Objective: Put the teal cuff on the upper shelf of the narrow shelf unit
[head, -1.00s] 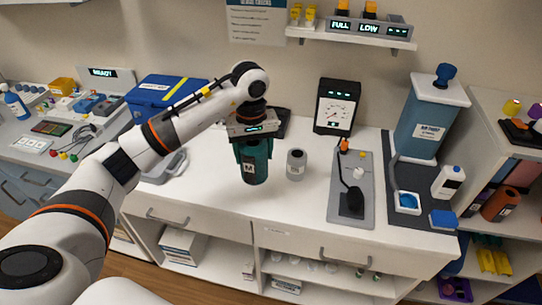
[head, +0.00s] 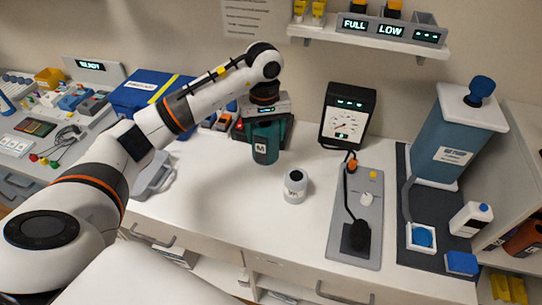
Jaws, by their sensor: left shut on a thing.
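My left gripper (head: 264,122) points down and is shut on the teal cuff (head: 265,150), a dark teal cylinder with a white "M" label. The cuff is upright, in front of a dark device at the back of the white counter, and looks clear of the counter top. The gripper hides its upper part. A shelf unit at the right edge (head: 520,165), cut off by the frame, may be the narrow shelf unit; I cannot tell for sure. An orange cylinder (head: 524,240) lies in it. My right gripper is not in view.
A grey-white jar (head: 294,187) stands on the counter (head: 225,205) in front of the cuff. A gauge box (head: 346,117), a grey tray with a cable (head: 357,215) and a blue tank (head: 458,135) stand to the right. A wall shelf (head: 365,38) hangs above.

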